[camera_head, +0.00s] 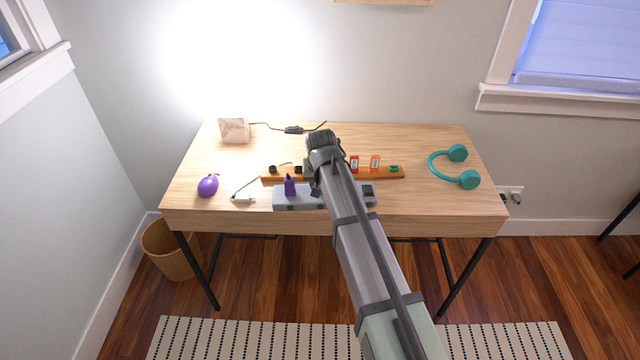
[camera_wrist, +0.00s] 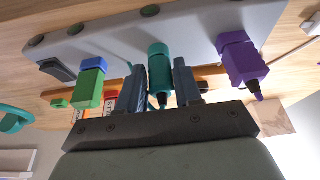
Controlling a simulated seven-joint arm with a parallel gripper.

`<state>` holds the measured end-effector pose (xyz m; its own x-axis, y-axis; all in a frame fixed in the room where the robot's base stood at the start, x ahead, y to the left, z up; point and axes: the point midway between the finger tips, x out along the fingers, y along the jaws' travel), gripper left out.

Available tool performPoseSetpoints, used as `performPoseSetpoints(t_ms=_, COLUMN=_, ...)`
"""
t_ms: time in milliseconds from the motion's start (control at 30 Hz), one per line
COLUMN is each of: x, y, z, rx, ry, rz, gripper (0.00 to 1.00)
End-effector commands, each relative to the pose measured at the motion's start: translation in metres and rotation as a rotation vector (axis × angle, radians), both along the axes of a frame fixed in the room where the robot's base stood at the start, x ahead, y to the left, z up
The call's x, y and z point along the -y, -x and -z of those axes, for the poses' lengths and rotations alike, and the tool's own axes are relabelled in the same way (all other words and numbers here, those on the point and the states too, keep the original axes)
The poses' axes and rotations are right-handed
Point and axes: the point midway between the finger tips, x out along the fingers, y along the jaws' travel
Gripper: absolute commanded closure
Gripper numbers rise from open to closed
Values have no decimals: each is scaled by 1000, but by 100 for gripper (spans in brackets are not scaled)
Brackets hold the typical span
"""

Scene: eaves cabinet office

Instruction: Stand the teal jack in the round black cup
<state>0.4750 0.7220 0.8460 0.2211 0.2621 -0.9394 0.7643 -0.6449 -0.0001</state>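The teal jack (camera_wrist: 160,73) stands upright on a long grey block, among other jacks; in the head view my arm hides it. My gripper (camera_wrist: 160,84) has one finger on each side of the teal jack, very close to it; whether they press on it is unclear. In the head view my arm covers the fingers. A small round black cup (camera_head: 272,169) is at the left end of the orange rail (camera_head: 390,173) behind the grey block, apart from the jack.
The grey block (camera_head: 309,204) also carries a purple jack (camera_head: 289,185) and a green jack with a blue collar (camera_wrist: 89,86). The rail bears several small holders. A purple mouse-like object (camera_head: 208,185) lies left, teal headphones (camera_head: 469,179) right. The right-rear desk is clear.

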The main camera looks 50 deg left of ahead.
Motion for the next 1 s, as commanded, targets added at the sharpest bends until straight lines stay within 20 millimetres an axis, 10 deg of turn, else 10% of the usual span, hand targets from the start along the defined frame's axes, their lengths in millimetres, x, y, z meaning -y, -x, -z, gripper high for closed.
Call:
performPoseSetpoints(t_ms=300, x=0, y=0, z=0, rx=0, ry=0, rz=0, gripper=100)
performPoseSetpoints(t_ms=1000, x=0, y=0, z=-5, rx=0, ry=0, rz=0, gripper=100)
